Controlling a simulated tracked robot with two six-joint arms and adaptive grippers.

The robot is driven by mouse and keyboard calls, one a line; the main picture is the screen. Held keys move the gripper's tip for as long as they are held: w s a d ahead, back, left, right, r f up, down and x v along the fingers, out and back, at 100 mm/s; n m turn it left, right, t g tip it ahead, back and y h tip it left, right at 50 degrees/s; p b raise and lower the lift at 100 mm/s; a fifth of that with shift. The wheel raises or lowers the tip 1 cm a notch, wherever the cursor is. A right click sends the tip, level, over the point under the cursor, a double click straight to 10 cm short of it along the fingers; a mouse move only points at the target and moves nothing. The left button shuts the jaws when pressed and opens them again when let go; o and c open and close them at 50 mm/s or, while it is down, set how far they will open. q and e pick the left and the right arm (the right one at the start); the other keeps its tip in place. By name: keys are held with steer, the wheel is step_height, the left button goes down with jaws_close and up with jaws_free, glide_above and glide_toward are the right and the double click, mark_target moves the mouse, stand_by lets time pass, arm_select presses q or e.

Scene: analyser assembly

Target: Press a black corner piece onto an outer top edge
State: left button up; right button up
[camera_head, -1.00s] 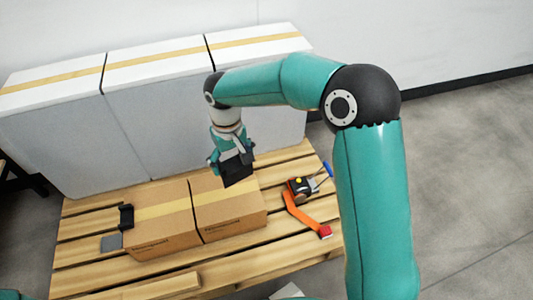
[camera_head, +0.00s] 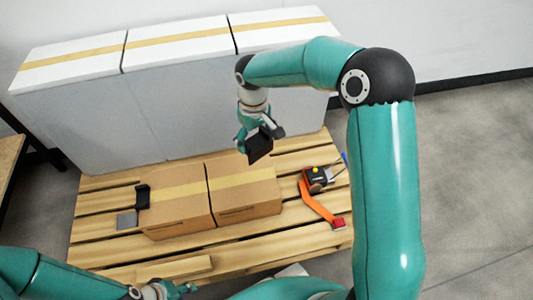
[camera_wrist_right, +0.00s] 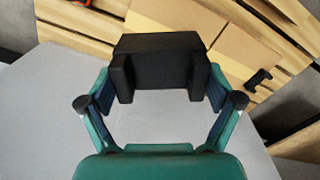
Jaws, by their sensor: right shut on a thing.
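My right gripper (camera_head: 254,136) is shut on a black corner piece (camera_head: 261,147). It holds the piece tilted, in front of the white boxes and above the back of the pallet in the head view. In the right wrist view the piece (camera_wrist_right: 160,62) sits between the two fingers, its notched side facing the camera. Another black corner piece (camera_head: 142,197) is at the left edge of the left cardboard box (camera_head: 178,218). The right cardboard box (camera_head: 248,200) stands against it. My left gripper (camera_head: 166,291) is at the bottom left; its finger gap is unclear.
Three tall white boxes (camera_head: 185,90) with tan tape stand behind the wooden pallet (camera_head: 250,255). A strapping tool (camera_head: 317,178) with an orange strap (camera_head: 315,203) lies on the pallet's right side. A grey plate (camera_head: 126,220) lies left of the cardboard boxes. Floor is clear at right.

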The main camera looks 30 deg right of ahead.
steer(key=w+d+f+n+p, duration=0.2)
steer(key=w+d+f+n, duration=0.1)
steer(key=f+n, duration=0.35)
steer(key=n+p, duration=0.1)
steer(key=n, duration=0.5)
glide_above(271, 173)
step_height(271, 173, down, 10)
steer(key=shift+w+a+f+b, duration=0.15)
steer(key=shift+f+b, duration=0.55)
steer(key=shift+f, duration=0.55)
steer(key=shift+w+d+f+b, duration=0.15)
steer(key=shift+f+b, duration=0.55)
steer(key=shift+f, duration=0.55)
steer(key=shift+a+f, duration=0.1)
steer(key=shift+s, duration=0.2)
steer(key=shift+f+b, duration=0.15)
steer(key=shift+b, duration=0.3)
steer(key=shift+f+b, duration=1.4)
steer(key=shift+f, duration=0.2)
steer(key=shift+f+b, duration=0.5)
steer(key=shift+f, duration=0.05)
